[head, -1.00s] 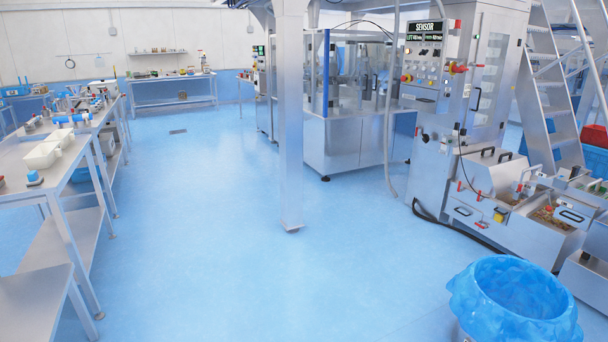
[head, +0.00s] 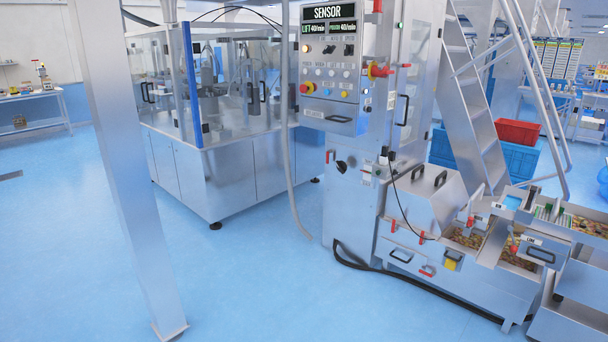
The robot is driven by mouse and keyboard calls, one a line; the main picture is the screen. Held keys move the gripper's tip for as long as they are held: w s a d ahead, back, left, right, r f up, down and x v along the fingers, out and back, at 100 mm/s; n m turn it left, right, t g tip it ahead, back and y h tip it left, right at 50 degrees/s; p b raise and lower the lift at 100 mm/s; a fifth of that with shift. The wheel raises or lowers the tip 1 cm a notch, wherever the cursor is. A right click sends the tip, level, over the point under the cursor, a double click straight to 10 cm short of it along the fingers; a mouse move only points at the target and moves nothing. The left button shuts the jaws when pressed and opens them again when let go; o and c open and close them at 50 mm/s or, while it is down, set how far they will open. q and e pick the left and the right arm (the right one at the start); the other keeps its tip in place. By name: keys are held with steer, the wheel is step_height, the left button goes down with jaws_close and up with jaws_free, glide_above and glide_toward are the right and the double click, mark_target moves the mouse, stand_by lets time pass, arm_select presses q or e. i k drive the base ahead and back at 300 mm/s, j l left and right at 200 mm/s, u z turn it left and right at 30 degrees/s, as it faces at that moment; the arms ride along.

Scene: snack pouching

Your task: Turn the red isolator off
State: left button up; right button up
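The exact angle of the red handle is too small to tell. Neither of my grippers is in the head view.
A steel column (head: 125,170) stands at the left front. A glazed machine (head: 215,120) stands behind it. Snack trays (head: 470,238) jut out at the right, near stairs (head: 475,110). A dark hose (head: 400,286) lies along the machine's base. Blue floor in front is clear.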

mark_target(381, 70)
steer(key=i, duration=0.75)
steer(key=i+z, duration=0.15)
steer(key=i, duration=0.6)
steer(key=i+j, duration=0.15)
steer(key=i, duration=0.6)
steer(key=i+j+z, duration=0.15)
steer(key=i, duration=0.6)
